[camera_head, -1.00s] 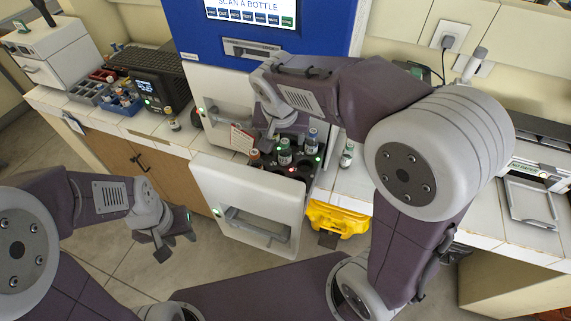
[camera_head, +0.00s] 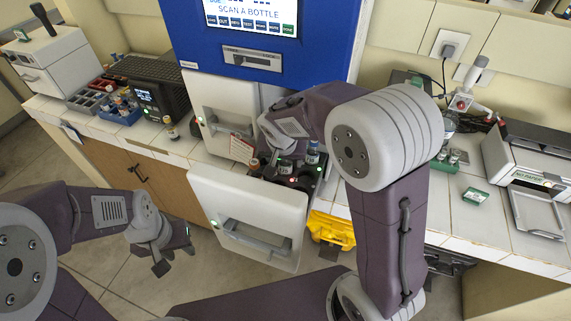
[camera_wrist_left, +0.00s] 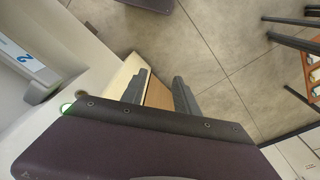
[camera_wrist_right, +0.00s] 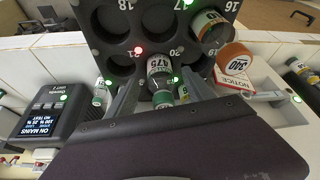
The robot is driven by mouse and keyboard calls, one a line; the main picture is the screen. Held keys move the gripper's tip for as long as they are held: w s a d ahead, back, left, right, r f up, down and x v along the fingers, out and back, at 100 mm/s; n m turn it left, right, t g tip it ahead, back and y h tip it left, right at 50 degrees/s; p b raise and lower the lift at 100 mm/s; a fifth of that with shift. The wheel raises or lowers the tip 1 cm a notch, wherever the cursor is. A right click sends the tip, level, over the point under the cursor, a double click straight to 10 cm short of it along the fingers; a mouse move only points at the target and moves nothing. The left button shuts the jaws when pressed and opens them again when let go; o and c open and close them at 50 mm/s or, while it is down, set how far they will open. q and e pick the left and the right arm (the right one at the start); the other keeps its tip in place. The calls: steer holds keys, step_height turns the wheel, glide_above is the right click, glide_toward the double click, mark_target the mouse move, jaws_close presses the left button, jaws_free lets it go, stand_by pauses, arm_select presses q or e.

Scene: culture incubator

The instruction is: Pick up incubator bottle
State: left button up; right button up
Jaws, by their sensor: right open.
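Several bottles stand in the dark numbered rack (camera_wrist_right: 120,45) of the pulled-out white incubator drawer (camera_head: 235,205). In the right wrist view, a bottle labelled 475 (camera_wrist_right: 160,68) with a green cap sits in the rack between my right gripper's two fingers (camera_wrist_right: 160,88). The fingers are open; contact with the bottle cannot be told. Other bottles there are an orange-capped one marked 340 (camera_wrist_right: 234,62) and one in the upper slot (camera_wrist_right: 207,25). My left gripper (camera_head: 165,258) is open and empty, low in front of the counter.
The blue incubator front (camera_head: 270,30) with its screen rises behind the drawer. A black device (camera_head: 160,92) and bottle trays (camera_head: 120,108) stand on the left counter. A printer-like box (camera_head: 535,155) is at right.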

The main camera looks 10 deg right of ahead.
steer(key=shift+w+f, duration=0.25)
steer(key=shift+f, duration=0.2)
steer(key=shift+s+r, duration=0.1)
steer(key=c, duration=0.9)
jaws_close()
steer(key=r, duration=0.4)
steer(key=shift+d+r, duration=0.2)
steer(key=s+d+r+b, duration=0.1)
steer(key=s+d+r, duration=0.5)
steer(key=s, duration=0.3)
steer(key=shift+d+r, duration=0.3)
steer(key=shift+d, duration=0.3)
